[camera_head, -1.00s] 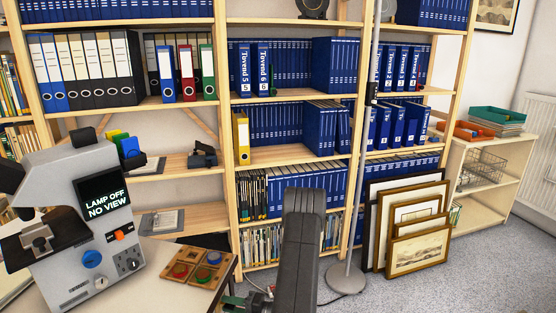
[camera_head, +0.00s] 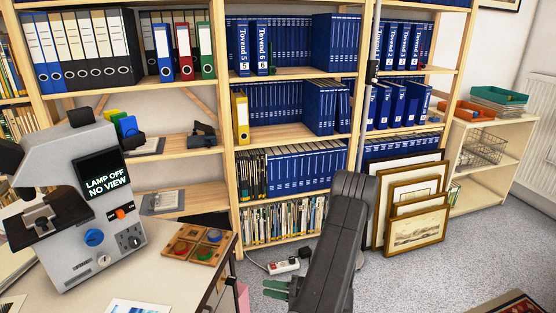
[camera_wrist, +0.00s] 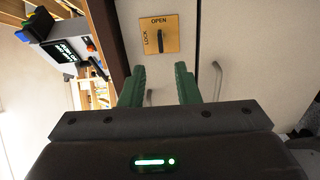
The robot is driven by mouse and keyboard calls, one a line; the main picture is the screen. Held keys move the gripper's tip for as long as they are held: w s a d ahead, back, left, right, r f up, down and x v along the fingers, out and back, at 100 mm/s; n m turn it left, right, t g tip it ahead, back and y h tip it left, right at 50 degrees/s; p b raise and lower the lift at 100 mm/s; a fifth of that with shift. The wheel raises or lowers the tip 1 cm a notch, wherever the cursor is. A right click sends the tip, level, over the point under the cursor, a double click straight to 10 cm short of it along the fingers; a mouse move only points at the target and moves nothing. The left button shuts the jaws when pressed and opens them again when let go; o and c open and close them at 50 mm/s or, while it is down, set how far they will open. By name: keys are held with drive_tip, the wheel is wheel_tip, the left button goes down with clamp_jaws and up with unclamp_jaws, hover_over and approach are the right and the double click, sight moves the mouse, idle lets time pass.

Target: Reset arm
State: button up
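My dark grey arm (camera_head: 338,240) reaches up from the bottom edge in the head view, right of the desk. My gripper's green fingers (camera_head: 276,288) show beside it, low in front of the shelves. In the wrist view my gripper (camera_wrist: 160,78) has its two green fingers apart with nothing between them. Past the fingertips is a yellow plate (camera_wrist: 158,34) marked OPEN and LOCK with a dark knob, on a pale cabinet front (camera_wrist: 222,30). Thin metal handles show on that front.
A grey device (camera_head: 85,215) reading "LAMP OFF NO VIEW" and a wooden button board (camera_head: 199,245) stand on the desk at left. Shelves of binders fill the back. Framed pictures (camera_head: 415,228) lean at right, near a power strip (camera_head: 284,266). Grey carpet lies open at right.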

sight(231, 280)
drive_tip(key=x, duration=1.3)
drive_tip(key=shift+s+a, duration=0.1)
drive_tip(key=shift+a, duration=0.05)
drive_tip(key=shift+f+n+b, duration=0.2)
drive_tip(key=shift+n+b, duration=0.1)
drive_tip(key=shift+n, duration=0.1)
drive_tip(key=n+b, duration=0.2)
drive_tip(key=n, duration=0.2)
drive_tip(key=n+b, duration=0.3)
drive_tip(key=n, duration=0.1)
drive_tip(key=shift+n, duration=0.3)
drive_tip(key=n+b, duration=0.6)
drive_tip(key=shift+f, duration=0.1)
drive_tip(key=shift+r+n+b, duration=0.2)
drive_tip(key=shift+n+b, duration=1.1)
drive_tip(key=shift+n, duration=0.1)
